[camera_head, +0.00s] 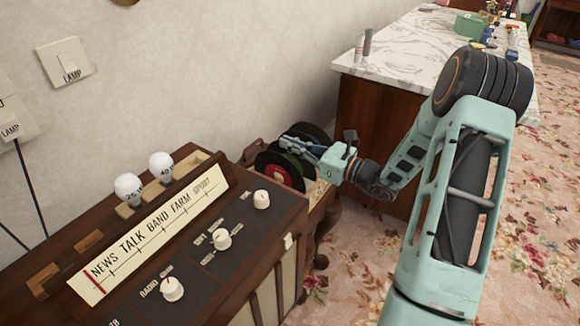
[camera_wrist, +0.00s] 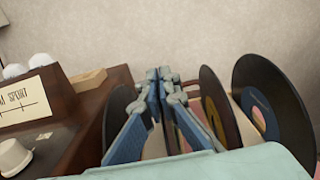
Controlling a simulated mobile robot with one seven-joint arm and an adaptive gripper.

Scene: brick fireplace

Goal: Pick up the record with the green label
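Several black records stand on edge in a wooden holder at the right end of the radio cabinet. In the wrist view, one record (camera_wrist: 118,108) is left of my gripper (camera_wrist: 159,82). My gripper's fingertips are drawn together among the records. I cannot make out a record between them. In the head view, my gripper (camera_head: 296,146) is over the records (camera_head: 282,170), and one shows a reddish label. A green label cannot be made out; my fingers hide part of the records.
The radio cabinet (camera_head: 225,245), with knobs, a lettered dial and two bulbs (camera_head: 128,188), fills the left front. A marble-topped counter (camera_head: 410,55) stands right of the records. Flowered carpet is open at the lower right. The wall is close behind.

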